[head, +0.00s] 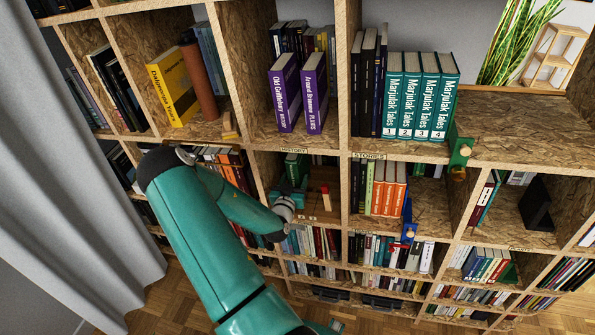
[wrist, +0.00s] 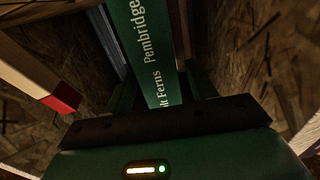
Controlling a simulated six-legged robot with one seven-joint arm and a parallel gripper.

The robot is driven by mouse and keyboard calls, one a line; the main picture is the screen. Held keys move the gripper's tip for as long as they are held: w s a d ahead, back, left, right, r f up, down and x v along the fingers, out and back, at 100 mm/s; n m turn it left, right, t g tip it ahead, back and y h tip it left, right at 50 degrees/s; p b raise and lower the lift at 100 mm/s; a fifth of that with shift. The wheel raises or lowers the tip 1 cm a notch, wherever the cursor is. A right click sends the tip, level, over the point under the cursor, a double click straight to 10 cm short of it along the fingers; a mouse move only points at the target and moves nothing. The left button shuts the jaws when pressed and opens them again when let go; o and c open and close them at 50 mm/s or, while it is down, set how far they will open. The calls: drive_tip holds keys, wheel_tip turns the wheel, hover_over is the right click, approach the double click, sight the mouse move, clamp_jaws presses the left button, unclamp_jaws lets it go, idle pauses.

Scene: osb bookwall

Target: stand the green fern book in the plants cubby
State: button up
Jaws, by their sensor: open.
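The green fern book (head: 297,163) stands in the cubby below the "HISTORY" label, partly hidden by my gripper (head: 291,190). In the wrist view its green spine (wrist: 150,45) shows white lettering with "Pembridge" and "Ferns". My gripper in the wrist view (wrist: 163,92) is open, with a dark finger on each side of the spine. Whether either finger touches the book I cannot tell. A small label (head: 520,248) at the lower right is too blurred to read surely; a cubby with several books and a green bookend (head: 509,273) lies below it.
A wooden piece with a red end (head: 325,190) is close right of my gripper; its red end shows in the wrist view (wrist: 62,98). Cubby walls (head: 343,190) stand close by. A blue bookend (head: 408,222) and a green bookend (head: 460,150) stick out farther right.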

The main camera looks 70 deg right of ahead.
drive_tip(key=c, duration=1.1)
drive_tip(key=shift+s+a, duration=0.2)
drive_tip(key=shift+a, duration=1.4)
drive_tip(key=o, duration=1.2)
drive_tip(key=shift+c, duration=0.5)
